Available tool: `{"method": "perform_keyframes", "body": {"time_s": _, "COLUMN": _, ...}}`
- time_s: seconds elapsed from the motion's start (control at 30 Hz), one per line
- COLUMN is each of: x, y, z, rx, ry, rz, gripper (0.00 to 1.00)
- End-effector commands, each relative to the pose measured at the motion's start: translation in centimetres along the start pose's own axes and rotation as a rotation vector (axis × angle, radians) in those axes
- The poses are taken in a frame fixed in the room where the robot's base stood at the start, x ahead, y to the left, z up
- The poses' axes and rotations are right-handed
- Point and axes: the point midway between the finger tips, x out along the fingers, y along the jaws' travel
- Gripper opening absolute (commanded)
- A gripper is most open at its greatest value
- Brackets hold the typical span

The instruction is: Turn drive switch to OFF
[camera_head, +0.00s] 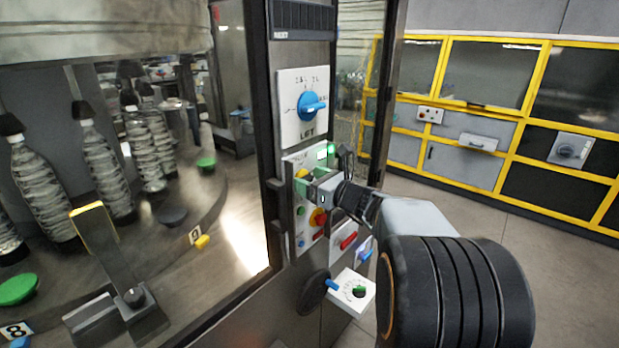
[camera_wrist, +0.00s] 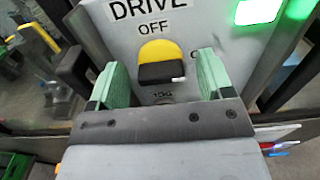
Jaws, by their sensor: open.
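The drive switch (camera_wrist: 160,60) is a yellow knob with a dark grip bar on a pale panel. In the wrist view "DRIVE" and "OFF" are printed above it, a partly hidden label is at its right, and "JOG" is below. I cannot tell for sure which label it points to. My gripper (camera_wrist: 161,76) is open, with one green finger on each side of the knob. Gaps show between the fingers and the knob, and its lower side is partly hidden.
A green light (camera_wrist: 258,11) glows above right of the switch. Bottles (camera_head: 100,165) stand behind glass at left.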

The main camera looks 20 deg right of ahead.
Motion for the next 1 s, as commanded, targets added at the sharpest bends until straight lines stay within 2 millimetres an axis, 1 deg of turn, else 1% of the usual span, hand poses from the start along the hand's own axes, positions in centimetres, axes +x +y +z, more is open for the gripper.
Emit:
{"method": "perform_keyframes", "body": {"time_s": 0.13, "x": 0.46, "y": 0.03, "z": 0.00, "rx": -0.001, "ry": 0.000, "rz": 0.000, "gripper": 0.74}}
{"method": "perform_keyframes", "body": {"time_s": 0.37, "x": 0.47, "y": 0.02, "z": -0.02, "rx": -0.001, "ry": 0.001, "rz": 0.000, "gripper": 0.74}}
{"method": "perform_keyframes", "body": {"time_s": 0.47, "x": 0.46, "y": 0.02, "z": -0.02, "rx": -0.001, "ry": 0.001, "rz": 0.000, "gripper": 0.66}}
{"method": "perform_keyframes", "body": {"time_s": 0.9, "x": 0.44, "y": 0.02, "z": -0.02, "rx": -0.001, "ry": 0.001, "rz": 0.000, "gripper": 0.24}}
{"method": "perform_keyframes", "body": {"time_s": 1.0, "x": 0.44, "y": 0.03, "z": -0.06, "rx": -0.004, "ry": 0.000, "rz": 0.000, "gripper": 0.24}}
